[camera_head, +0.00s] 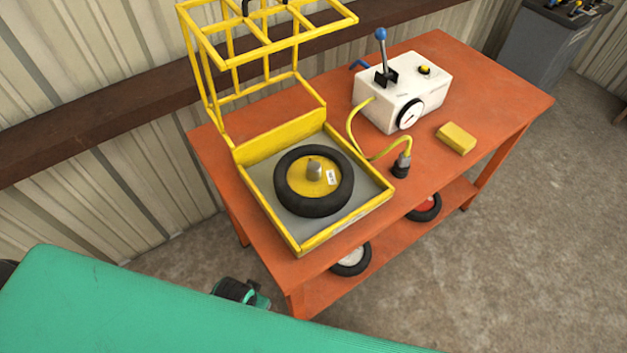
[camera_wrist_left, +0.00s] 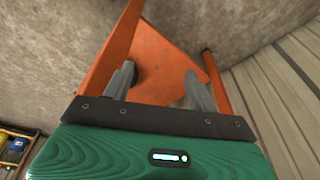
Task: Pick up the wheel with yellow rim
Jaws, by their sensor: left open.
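The wheel with the yellow rim (camera_head: 304,183) has a black tyre and lies flat in the yellow-framed tray (camera_head: 300,246) on the orange table. A grey cone-shaped piece stands at its hub, and a small white label is on the rim. The tray's yellow cage lid (camera_head: 203,80) stands raised at the back. My left gripper (camera_wrist_left: 160,90) is open and empty in the left wrist view, its two grey fingers apart, with orange table parts beyond them. The yellow-rimmed wheel cannot be made out in that view. My right gripper is not identifiable in either view.
A white pump box (camera_head: 385,105) with gauge, blue-knobbed lever and yellow hose stands right of the tray. A yellow block (camera_head: 456,138) lies nearby. White-rimmed (camera_head: 352,260) and red-rimmed (camera_head: 425,207) wheels are on the lower shelf. A corrugated wall is behind; the table's right end is clear.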

